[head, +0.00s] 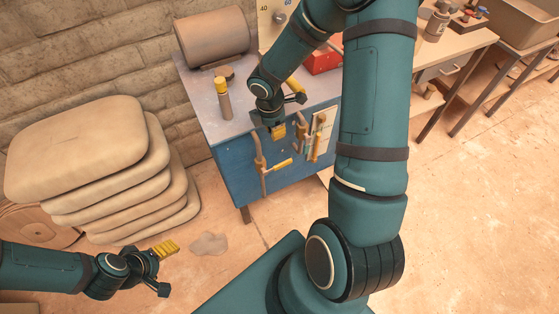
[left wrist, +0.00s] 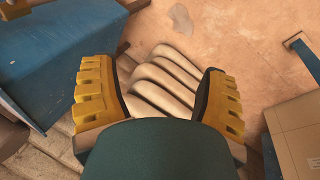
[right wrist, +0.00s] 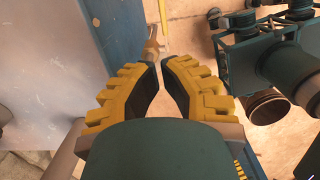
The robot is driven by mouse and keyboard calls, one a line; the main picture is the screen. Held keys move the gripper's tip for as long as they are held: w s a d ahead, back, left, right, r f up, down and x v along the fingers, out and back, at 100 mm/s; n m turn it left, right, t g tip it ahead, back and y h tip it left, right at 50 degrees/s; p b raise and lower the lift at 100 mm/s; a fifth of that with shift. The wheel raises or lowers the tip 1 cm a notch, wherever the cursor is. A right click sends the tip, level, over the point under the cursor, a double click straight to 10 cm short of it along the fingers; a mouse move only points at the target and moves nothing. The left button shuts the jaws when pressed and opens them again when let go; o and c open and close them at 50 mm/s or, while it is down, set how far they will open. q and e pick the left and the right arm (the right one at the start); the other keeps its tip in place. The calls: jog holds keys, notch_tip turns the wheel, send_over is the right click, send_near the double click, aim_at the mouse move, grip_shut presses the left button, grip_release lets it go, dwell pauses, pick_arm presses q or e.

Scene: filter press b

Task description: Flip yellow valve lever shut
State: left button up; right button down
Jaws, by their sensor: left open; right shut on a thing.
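A copper pipe (head: 261,170) on the front of the blue cabinet carries a yellow valve lever (head: 282,164) that points out to the right. A second yellow lever (head: 316,147) hangs beside another pipe to its right. My right gripper (head: 278,133) is just above the first lever, in front of the cabinet. In the right wrist view its fingertips (right wrist: 158,63) are close together with a brownish pipe part (right wrist: 151,48) just beyond them; what lies between them is hidden. A yellow lever (right wrist: 163,15) shows further out. My left gripper (head: 165,250) is open and empty, low at the left, far from the cabinet.
Stacked beige sacks (head: 80,150) stand left, near my left arm. The floor in front of the cabinet is clear.

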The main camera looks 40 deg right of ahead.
pick_arm(q)
jog(key=shift+g, duration=0.3)
jog(key=f+b, duration=0.1)
jog(key=s+f+b, duration=0.1)
jog(key=f+b, duration=0.2)
jog(key=shift+s+d+f, duration=0.15)
jog(key=shift+s+f, duration=0.1)
jog(key=shift+f, duration=0.05)
pick_arm(e)
notch_tip(320, 180, down, 17)
jog(key=d, duration=0.1)
jog(key=shift+s+d, duration=0.2)
jog(key=shift+d, duration=0.05)
jog(key=shift+r, duration=0.1)
jog(key=shift+s+d+f+b, duration=0.1)
jog(key=shift+s+f+b, duration=0.05)
jog(key=shift+f+b, duration=0.7)
pick_arm(q)
jog(key=shift+w+f, duration=0.1)
jog(key=shift+f, duration=0.65)
pick_arm(e)
jog(key=shift+r, duration=0.1)
notch_tip(320, 180, up, 12)
jog(key=a, duration=0.1)
